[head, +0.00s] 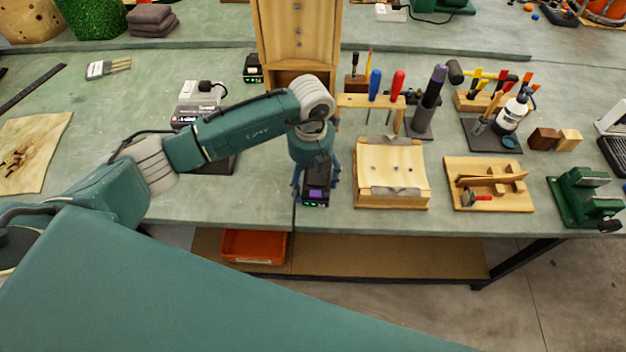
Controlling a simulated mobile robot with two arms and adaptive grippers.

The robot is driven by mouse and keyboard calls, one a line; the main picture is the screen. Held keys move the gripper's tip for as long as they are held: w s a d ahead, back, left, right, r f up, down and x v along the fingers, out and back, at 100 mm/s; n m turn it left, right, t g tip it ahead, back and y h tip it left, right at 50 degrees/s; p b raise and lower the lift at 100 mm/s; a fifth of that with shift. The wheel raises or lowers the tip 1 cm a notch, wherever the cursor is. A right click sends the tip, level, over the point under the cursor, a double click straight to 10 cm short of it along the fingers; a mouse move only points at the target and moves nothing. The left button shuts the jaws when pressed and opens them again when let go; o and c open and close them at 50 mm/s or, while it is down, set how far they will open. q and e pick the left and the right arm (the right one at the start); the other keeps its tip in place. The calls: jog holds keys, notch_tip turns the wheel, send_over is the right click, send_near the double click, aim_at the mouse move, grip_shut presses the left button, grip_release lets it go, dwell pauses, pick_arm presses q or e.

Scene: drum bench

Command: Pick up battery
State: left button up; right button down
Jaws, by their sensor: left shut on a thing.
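A black battery (316,196) with a purple patch and small green lights is near the bench's front edge in the head view. My left gripper (315,180) points down over it and is shut on it, with blue-grey fingers on both sides. I cannot tell whether the battery touches the bench top. A second dark block with a green light, like a battery (253,70), stands farther back beside the tall wooden cabinet. My right gripper is not in view.
A wooden box (391,176) stands just right of the gripper. A tool rack (370,101) and a wooden cabinet (296,35) are behind. A charger-like white box (197,103) is partly behind my arm. An orange bin (253,246) sits on the lower shelf.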

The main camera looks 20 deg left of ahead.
pick_arm(q)
notch_tip(320, 180, up, 19)
jog(key=b, duration=0.4)
jog(key=m, duration=1.7)
send_over(307, 183)
jog(key=s, duration=0.2)
jog(key=s+a+f+m, duration=0.2)
jog(key=s+m, duration=0.7)
jog(key=m, duration=1.2)
jog(key=shift+s+a+f+m, duration=0.15)
jog(key=shift+s+f+m, duration=0.15)
jog(key=shift+s+m, duration=0.1)
jog(key=shift+w, duration=0.1)
